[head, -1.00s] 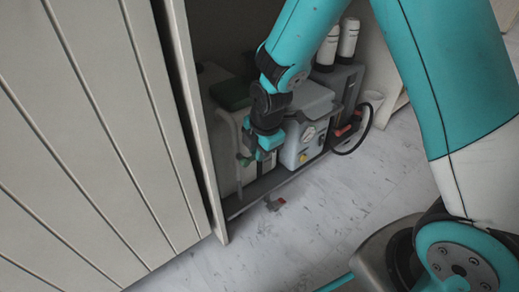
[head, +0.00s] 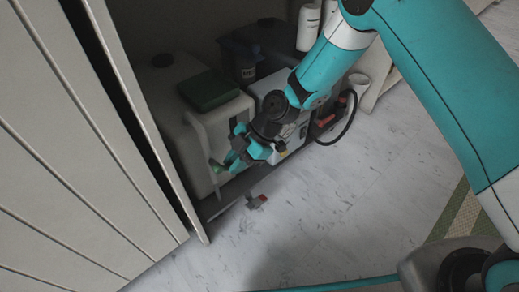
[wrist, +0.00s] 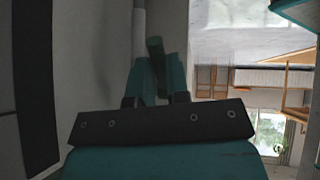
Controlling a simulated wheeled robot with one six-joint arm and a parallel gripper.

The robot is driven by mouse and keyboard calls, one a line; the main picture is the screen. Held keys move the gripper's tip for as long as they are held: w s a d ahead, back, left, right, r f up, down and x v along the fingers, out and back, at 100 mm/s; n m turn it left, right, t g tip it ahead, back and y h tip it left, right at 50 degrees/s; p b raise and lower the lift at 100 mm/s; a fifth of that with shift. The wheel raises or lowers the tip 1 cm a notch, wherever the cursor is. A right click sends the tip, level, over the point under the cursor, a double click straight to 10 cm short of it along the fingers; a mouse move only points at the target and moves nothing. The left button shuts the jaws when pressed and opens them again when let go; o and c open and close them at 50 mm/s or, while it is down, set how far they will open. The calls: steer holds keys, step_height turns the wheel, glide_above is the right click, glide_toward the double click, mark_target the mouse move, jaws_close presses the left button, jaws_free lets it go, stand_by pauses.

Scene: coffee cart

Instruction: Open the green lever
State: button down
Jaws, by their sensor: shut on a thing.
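The green lever (head: 216,166) is at the lower end of a white pipe (head: 198,132) on the front of a pale tank (head: 172,88) inside the cabinet. My gripper (head: 234,151) is at the lever, in front of the tank. In the wrist view, my gripper's teal fingers (wrist: 156,78) are closed around the dark green lever (wrist: 156,54), whose end shows between and beyond them. The lever's base is hard to see in the wrist view, and my fingers partly hide it in the head view.
A slatted panel (head: 75,150) stands close on the left. A grey machine (head: 270,85) is behind my arm, with a black hose (head: 350,120) to its right. The floor (head: 330,200) is clear.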

steer(key=shift+a+f+g+y, duration=0.1)
steer(key=shift+f+g+y, duration=0.4)
steer(key=shift+y, duration=0.2)
steer(key=shift+s, duration=0.15)
steer(key=shift+s+a+y, duration=0.1)
steer(key=shift+a+y, duration=0.05)
steer(key=shift+y, duration=0.25)
steer(key=c, duration=1.1)
jaws_free()
steer(key=p+v, duration=0.7)
steer(key=v, duration=1)
steer(key=shift+w, duration=0.3)
